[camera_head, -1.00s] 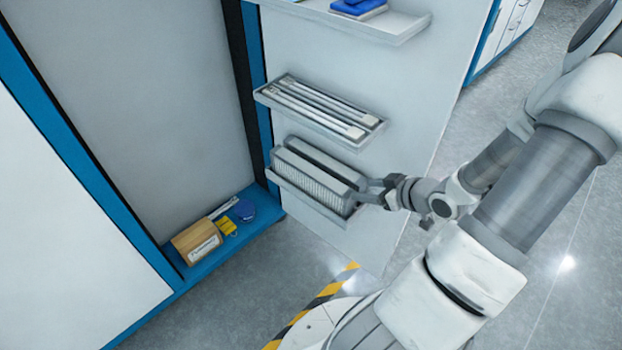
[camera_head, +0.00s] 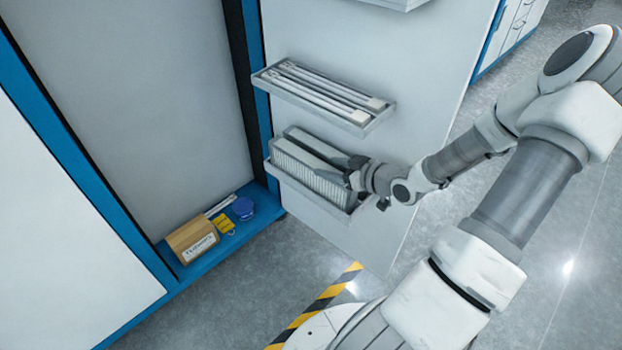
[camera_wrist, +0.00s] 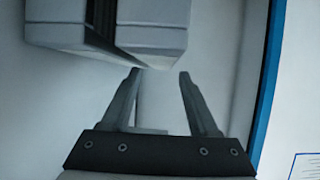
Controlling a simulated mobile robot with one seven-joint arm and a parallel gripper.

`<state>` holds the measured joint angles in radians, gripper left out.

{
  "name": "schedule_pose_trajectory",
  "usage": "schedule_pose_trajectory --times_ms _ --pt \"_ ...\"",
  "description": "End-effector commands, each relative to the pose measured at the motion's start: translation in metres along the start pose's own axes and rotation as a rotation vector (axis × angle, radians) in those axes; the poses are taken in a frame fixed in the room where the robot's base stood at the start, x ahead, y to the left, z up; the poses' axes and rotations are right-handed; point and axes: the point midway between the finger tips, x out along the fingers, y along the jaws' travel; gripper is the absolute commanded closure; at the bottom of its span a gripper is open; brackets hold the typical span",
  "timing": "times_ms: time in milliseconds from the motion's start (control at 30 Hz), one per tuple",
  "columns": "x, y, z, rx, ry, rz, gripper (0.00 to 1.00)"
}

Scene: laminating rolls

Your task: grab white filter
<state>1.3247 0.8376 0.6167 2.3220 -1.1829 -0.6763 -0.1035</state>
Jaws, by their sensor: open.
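Two long, pale filters with pleated sides stand side by side in the lower tray (camera_head: 318,196) on a white panel. The near white filter (camera_head: 305,176) shows its ribbed face, and the far one (camera_head: 318,146) lies behind it against the panel. My gripper (camera_head: 352,170) is at their right end and covers part of it. In the wrist view the filter ends (camera_wrist: 155,36) are at the upper left, with a dark gap between them. My gripper (camera_wrist: 160,72) is open there, with nothing between its fingers. Its tips are close to the filters' edge; contact cannot be told.
A tray (camera_head: 325,95) with several white rods hangs above the filters. A cardboard box (camera_head: 192,238), a yellow item (camera_head: 224,224) and a blue round item (camera_head: 243,208) lie on the blue cabinet base. The floor at right is free.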

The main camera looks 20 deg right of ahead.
Motion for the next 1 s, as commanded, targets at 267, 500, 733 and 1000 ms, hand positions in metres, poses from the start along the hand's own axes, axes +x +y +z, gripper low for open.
schedule_pose_trajectory --times_ms 267,500,733,1000 --pt "0.032 -0.001 0.0 -0.001 0.002 -0.002 0.39" --pt "0.053 -0.001 -0.004 0.0 0.001 -0.001 0.39" --pt "0.052 -0.001 -0.004 0.001 0.0 0.0 0.43" --pt "0.052 -0.001 -0.004 0.001 0.0 0.0 0.91"
